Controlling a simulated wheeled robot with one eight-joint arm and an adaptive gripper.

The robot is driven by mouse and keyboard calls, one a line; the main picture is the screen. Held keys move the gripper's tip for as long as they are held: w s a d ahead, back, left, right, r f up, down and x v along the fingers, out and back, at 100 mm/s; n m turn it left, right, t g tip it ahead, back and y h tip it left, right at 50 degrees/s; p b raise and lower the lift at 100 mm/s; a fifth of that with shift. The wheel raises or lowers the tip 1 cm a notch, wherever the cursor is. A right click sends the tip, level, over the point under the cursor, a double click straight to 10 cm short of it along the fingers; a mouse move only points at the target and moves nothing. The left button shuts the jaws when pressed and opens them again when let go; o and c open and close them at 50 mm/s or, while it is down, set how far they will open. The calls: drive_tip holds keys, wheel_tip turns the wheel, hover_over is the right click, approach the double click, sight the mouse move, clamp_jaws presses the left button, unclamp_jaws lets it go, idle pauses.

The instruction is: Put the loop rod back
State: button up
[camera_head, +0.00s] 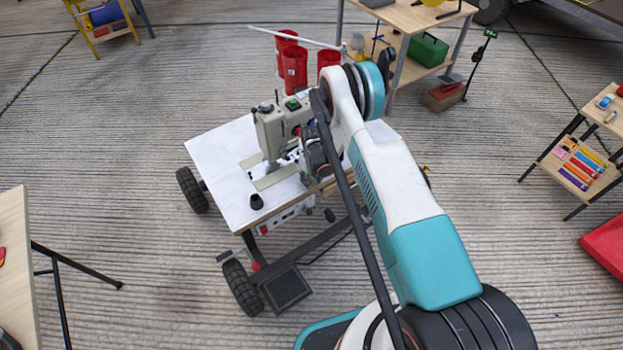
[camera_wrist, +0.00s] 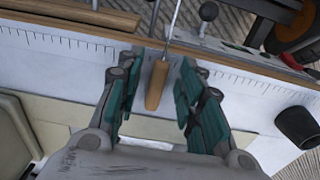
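A thin metal rod with a wooden handle (camera_wrist: 157,86), which looks like the loop rod, shows in the wrist view. My gripper (camera_wrist: 162,66) is open, with one teal-padded finger on each side of the handle and visible gaps to both. The handle points toward my palm, and the metal shaft runs up out of the top of the view. In the head view my gripper (camera_head: 318,158) is beside the sewing machine (camera_head: 274,130), over the white-topped cart (camera_head: 222,165). The rod cannot be made out there.
A black cup (camera_head: 257,201) stands near the cart top's front edge and shows in the wrist view (camera_wrist: 296,126). Red cylinders (camera_head: 294,68) and a wooden table (camera_head: 410,18) stand behind. A wooden shelf (camera_head: 577,165) is at right. Open floor lies left of the cart.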

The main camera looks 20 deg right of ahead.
drive_tip(key=shift+r, duration=0.1)
wheel_tip(320, 180, up, 12)
drive_tip(key=p, duration=0.4)
wheel_tip(320, 180, up, 19)
drive_tip(key=t, duration=0.1)
hover_over(312, 182)
drive_tip(key=s+r+m+t, duration=0.1)
drive_tip(key=s+r, duration=0.2)
drive_tip(key=r, duration=0.5)
drive_tip(key=s+r+m+t, duration=0.1)
drive_tip(key=s+r, duration=0.1)
drive_tip(key=r, duration=0.5)
drive_tip(key=s+r+t, duration=0.2)
drive_tip(key=s+r, duration=1)
drive_tip(key=s+r+m+t, duration=0.1)
drive_tip(key=s, duration=1.4)
drive_tip(key=shift+s+a+r+m+t, duration=0.2)
drive_tip(key=shift+r+m+t, duration=0.1)
drive_tip(key=shift+t, duration=0.1)
